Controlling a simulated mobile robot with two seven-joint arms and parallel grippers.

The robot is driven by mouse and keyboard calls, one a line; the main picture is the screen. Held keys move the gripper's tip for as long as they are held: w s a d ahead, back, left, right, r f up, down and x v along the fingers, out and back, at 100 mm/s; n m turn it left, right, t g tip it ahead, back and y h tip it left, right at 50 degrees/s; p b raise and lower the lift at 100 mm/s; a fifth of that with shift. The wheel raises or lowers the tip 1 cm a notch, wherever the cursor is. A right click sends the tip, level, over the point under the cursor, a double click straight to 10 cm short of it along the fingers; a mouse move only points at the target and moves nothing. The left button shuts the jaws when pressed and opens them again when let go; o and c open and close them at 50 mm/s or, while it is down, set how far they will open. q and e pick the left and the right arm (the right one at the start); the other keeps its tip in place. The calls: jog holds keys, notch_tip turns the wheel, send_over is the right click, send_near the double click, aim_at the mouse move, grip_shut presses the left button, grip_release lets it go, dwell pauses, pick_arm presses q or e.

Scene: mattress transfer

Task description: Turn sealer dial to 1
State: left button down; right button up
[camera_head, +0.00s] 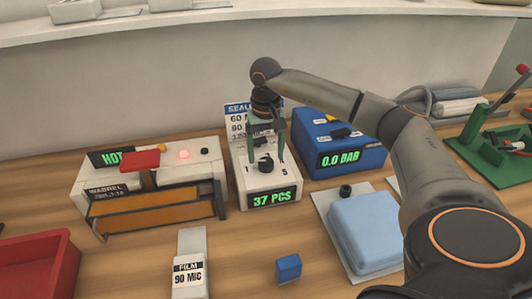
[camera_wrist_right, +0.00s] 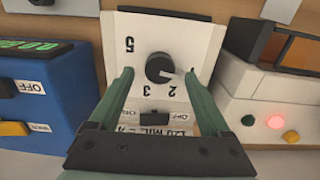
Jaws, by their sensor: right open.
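The black round dial (camera_head: 265,163) sits on top of a white box (camera_head: 262,184) whose green display reads 37 PCS. In the right wrist view, the dial (camera_wrist_right: 158,68) has the printed numbers 5, 3 and 2 showing around it; no 1 can be read there. A pale mark on the dial points to the lower right in that view, but its exact setting is unclear. My right gripper (camera_head: 267,160) is above the box, pointing down. Its green fingers (camera_wrist_right: 158,74) are open on either side of the dial, with visible gaps. My left gripper is out of view.
Left stands a white sealer (camera_head: 208,172) with a HOT display, lit red light and orange bar. A settings chart (camera_head: 238,122) stands behind. A small blue block (camera_head: 288,267) and film packet (camera_head: 190,270) lie in front.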

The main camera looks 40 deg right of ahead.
aim_at(266, 161)
notch_tip(266, 161, up, 10)
jog(key=shift+r, duration=0.2)
dwell(0.6)
